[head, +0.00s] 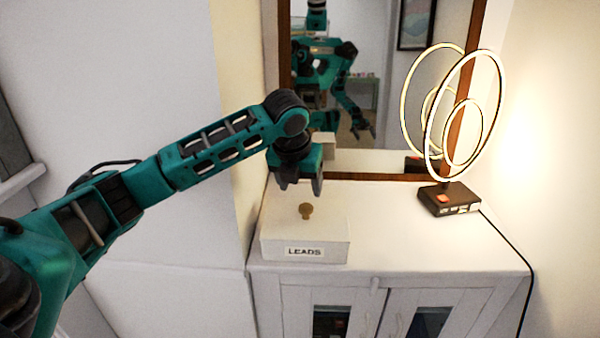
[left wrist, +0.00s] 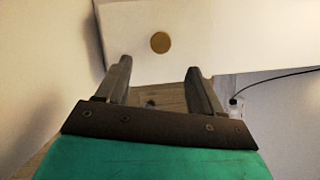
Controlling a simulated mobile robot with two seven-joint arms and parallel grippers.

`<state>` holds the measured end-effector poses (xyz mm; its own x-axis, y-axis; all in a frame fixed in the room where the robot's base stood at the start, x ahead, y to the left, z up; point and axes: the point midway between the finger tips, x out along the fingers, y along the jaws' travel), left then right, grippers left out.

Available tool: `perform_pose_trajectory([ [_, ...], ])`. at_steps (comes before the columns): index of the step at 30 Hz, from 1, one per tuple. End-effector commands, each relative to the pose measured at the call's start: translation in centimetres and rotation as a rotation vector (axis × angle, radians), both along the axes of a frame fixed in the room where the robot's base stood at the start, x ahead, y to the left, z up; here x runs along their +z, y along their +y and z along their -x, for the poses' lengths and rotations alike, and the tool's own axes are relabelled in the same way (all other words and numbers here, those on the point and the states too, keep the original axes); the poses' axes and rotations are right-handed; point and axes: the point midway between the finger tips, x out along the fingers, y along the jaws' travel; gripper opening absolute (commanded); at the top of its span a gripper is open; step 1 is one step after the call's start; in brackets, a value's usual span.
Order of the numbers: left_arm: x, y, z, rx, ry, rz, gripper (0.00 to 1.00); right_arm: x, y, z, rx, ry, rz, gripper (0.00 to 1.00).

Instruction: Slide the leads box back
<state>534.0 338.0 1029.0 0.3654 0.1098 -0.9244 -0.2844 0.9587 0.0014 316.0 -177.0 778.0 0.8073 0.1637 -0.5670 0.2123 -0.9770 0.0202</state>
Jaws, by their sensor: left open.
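The leads box (head: 305,246) is a white box with a "LEADS" label on its front and a round tan knob (head: 306,211) on its top. It sits at the front left of the white cabinet top. My left gripper (head: 302,188) is open and empty, above and just behind the knob in the head view, apart from it. In the left wrist view the box's white top (left wrist: 225,35) with the knob (left wrist: 160,42) lies beyond the open fingers (left wrist: 158,78). My right gripper is not directly in view.
A lit ring lamp (head: 447,197) stands at the right back of the cabinet (head: 420,240), its black cord (head: 512,250) hanging over the right side. A wood-framed mirror (head: 350,165) rises behind and reflects me. A wall closes the left side. The top right of the box is clear.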

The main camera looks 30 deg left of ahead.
Motion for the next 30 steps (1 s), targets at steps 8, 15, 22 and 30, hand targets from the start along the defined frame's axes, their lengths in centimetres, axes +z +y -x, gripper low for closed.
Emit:
perform_pose_trajectory([
  [8,-5.2,0.5,-2.0,0.001,0.003,0.002,0.67,-0.1,0.0,0.0,0.0,0.001,0.0,1.0],
  [15,-7.7,0.9,-3.0,0.001,0.001,0.002,0.67,0.0,0.0,0.0,0.0,0.001,0.0,1.0],
  [22,-8.3,0.9,-3.3,0.001,-0.001,0.001,0.67,0.0,0.0,0.0,0.0,0.002,0.0,1.0],
  [30,-8.3,0.9,-3.3,0.001,-0.001,0.001,0.57,0.0,0.0,0.1,0.0,0.002,0.0,1.0],
])
